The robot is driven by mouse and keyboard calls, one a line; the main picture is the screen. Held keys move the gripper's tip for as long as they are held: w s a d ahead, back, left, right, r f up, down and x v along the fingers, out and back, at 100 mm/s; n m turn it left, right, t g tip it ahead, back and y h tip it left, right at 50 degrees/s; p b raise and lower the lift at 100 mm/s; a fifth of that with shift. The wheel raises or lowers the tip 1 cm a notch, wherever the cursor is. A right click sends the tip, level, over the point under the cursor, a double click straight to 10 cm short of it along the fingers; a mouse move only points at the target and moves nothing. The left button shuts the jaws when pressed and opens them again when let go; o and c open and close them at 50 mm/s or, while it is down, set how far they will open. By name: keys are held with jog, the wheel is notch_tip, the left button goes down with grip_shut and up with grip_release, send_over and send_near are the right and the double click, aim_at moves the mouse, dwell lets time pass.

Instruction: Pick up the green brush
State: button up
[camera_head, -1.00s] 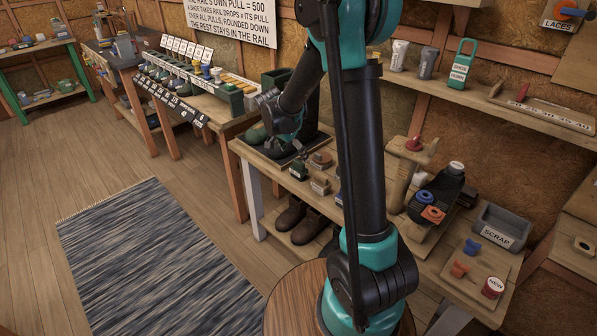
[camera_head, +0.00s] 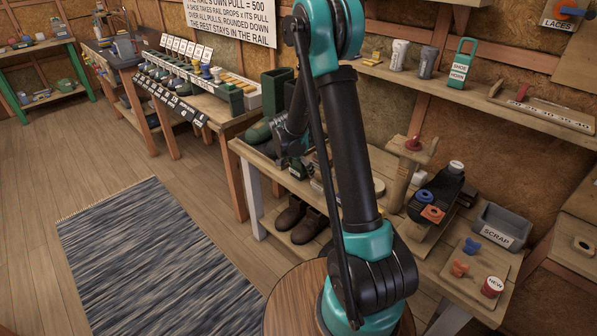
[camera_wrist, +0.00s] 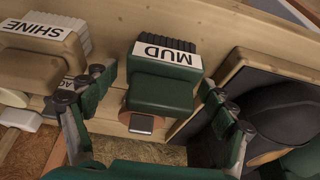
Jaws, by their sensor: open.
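The green brush (camera_wrist: 162,88) has a dark green block, a white label reading MUD and dark bristles; it shows in the wrist view's upper middle. My gripper (camera_wrist: 156,78) is open, with one green finger to the left of the brush and one to the right. Gaps show between the brush and both fingers. In the head view my gripper (camera_head: 294,166) is low over the workbench (camera_head: 262,161), and it and the arm largely hide the brush there.
A tan brush labelled SHINE (camera_wrist: 40,50) lies left of the green brush. A dark boot (camera_wrist: 285,115) stands close on the right, on a dark tray behind a wooden edge. A grey SCRAP bin (camera_head: 499,229) and a shoe form (camera_head: 436,195) are farther right.

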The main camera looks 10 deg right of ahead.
jog(key=shift+c, duration=0.3)
jog(key=c, duration=1.2)
jog(key=shift+r, duration=0.1)
jog(key=shift+c, duration=0.2)
notch_tip(320, 180, up, 20)
